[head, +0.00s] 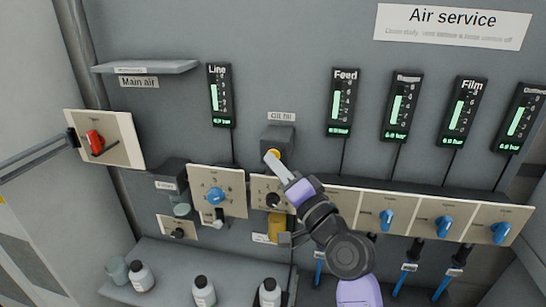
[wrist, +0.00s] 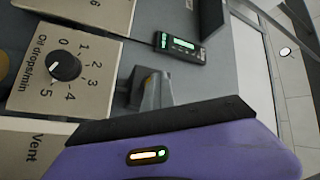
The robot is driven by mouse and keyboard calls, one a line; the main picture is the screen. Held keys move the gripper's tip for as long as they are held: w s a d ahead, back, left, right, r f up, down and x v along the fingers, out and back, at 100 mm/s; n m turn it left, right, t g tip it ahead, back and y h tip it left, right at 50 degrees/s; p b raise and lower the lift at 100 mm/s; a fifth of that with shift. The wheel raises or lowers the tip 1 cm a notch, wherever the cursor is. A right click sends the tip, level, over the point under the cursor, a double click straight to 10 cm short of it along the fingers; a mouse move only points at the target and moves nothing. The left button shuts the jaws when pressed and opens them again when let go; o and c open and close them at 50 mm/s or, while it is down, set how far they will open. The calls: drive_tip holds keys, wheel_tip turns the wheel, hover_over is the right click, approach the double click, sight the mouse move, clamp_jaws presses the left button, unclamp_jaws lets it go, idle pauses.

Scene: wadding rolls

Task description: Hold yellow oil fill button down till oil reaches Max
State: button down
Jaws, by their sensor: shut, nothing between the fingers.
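The yellow oil fill button (head: 276,153) is on the underside or front of a small grey housing (head: 279,138) labelled "Oil fill" in the head view. My gripper (head: 271,158) is shut and empty, its light tip right at the button and partly covering it. I cannot tell whether the tip touches or presses it. The amber oil bowl (head: 275,225) hangs below the oil dial panel, partly hidden by my arm. Its oil level and Max mark are not readable.
The oil drops dial (head: 272,200) is close to my gripper; it also shows in the wrist view (wrist: 65,66). The Line gauge (head: 220,95) is up and left. A blue knob (head: 215,196) sits left. Several bottles, including one white bottle (head: 203,291), stand on the lower shelf.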

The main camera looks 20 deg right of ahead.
idle(0.6)
drive_tip(key=shift+s+a+p, duration=0.4)
drive_tip(key=shift+s+a, duration=0.1)
drive_tip(key=shift+s, duration=0.2)
drive_tip(key=shift+s+a+p, duration=0.75)
drive_tip(key=shift+s+p, duration=0.15)
drive_tip(key=shift+s, duration=0.15)
drive_tip(key=shift+s+a+p, duration=0.75)
drive_tip(key=shift+s+p, duration=0.1)
drive_tip(key=shift+s, duration=0.15)
